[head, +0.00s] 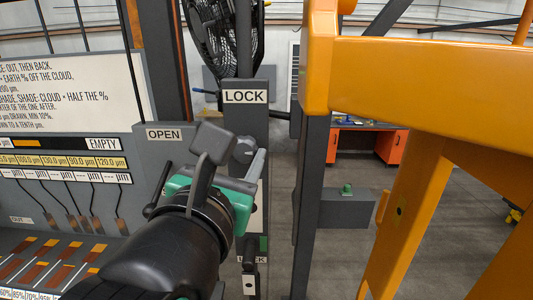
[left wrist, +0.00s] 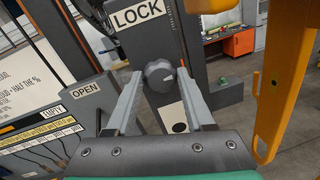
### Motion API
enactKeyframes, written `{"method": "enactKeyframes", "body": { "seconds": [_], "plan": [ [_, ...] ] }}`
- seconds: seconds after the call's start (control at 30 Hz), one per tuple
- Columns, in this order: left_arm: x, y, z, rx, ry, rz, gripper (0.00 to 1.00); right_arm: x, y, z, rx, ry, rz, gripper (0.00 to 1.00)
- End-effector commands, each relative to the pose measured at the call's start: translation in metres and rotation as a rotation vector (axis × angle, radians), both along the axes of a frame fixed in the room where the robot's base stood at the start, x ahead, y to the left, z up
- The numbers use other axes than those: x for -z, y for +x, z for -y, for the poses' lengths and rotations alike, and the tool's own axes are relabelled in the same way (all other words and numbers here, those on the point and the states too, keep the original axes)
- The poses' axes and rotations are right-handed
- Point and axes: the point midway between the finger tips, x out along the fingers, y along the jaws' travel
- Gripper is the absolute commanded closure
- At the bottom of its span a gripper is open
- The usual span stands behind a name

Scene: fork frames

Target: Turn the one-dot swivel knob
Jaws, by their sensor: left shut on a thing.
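The swivel knob (left wrist: 158,75) is a grey round knob with a small pale mark, on a dark grey post below the LOCK sign (left wrist: 138,14). A white plate below it carries one black dot (left wrist: 180,127). My left gripper (left wrist: 160,84) has one finger on each side of the knob and is shut on it. In the head view the knob (head: 243,150) shows beyond my left wrist, one finger along its right side; my wrist hides the other finger. My right gripper is in neither view.
An OPEN sign (head: 164,134) stands on a grey panel left of the post. A labelled board (head: 60,165) with several cables is further left. A large orange frame (head: 420,75) fills the right side. Grey floor (head: 350,250) shows between post and frame.

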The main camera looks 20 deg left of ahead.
Motion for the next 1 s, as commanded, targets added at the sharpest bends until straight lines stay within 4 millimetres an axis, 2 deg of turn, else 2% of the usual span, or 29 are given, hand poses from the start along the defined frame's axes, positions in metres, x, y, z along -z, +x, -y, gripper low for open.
{"method": "enactKeyframes", "body": {
  "seconds": [0.47,1.0],
  "plan": [
    [-0.0008,-0.0004,-0.0003,-0.001,-0.102,0.034,1.0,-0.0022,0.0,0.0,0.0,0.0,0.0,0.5],
    [0.0006,-0.0004,-0.0005,-0.001,-0.547,0.172,1.0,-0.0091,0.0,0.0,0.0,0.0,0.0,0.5]
  ]
}}
